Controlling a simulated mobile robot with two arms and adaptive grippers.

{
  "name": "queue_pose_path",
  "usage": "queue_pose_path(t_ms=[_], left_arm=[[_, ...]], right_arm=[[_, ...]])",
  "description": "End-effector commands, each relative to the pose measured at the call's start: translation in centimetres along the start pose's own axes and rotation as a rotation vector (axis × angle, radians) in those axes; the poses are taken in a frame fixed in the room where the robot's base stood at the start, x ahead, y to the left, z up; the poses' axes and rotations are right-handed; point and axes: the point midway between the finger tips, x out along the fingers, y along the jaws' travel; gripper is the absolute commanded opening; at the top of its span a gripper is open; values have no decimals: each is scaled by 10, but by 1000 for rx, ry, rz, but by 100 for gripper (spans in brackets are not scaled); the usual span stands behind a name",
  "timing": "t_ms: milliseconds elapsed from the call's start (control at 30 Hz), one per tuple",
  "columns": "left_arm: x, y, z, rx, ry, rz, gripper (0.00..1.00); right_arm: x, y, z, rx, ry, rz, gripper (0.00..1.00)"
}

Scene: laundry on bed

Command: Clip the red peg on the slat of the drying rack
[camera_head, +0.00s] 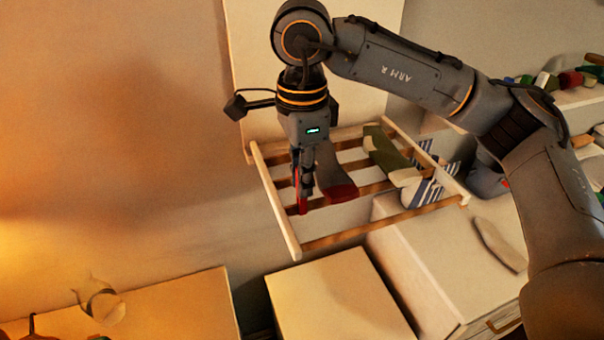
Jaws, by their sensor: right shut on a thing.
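The drying rack (282,213) has pale side rails and several brown wooden slats. It juts out from the wall in the middle of the view. My right gripper (302,196) points down over the left part of the rack. It is shut on the red peg (303,207), which shows as a thin red strip at the fingertips, beside or over a slat. I cannot tell whether the peg touches the slat. The fingers hide part of the peg. My left gripper is not in view.
A grey sock with a dark red toe (341,192) hangs on the rack just right of my gripper. A green and cream sock (390,156) and a blue striped cloth (432,188) lie further right. Pale boxes (340,300) stand below.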

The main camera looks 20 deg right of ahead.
Motion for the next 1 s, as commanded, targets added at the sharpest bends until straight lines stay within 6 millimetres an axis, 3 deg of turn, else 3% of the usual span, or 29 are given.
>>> queue_pose_path(t_ms=[1000], left_arm=[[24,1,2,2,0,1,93]], right_arm=[[26,0,0,0,0,-1,0]])
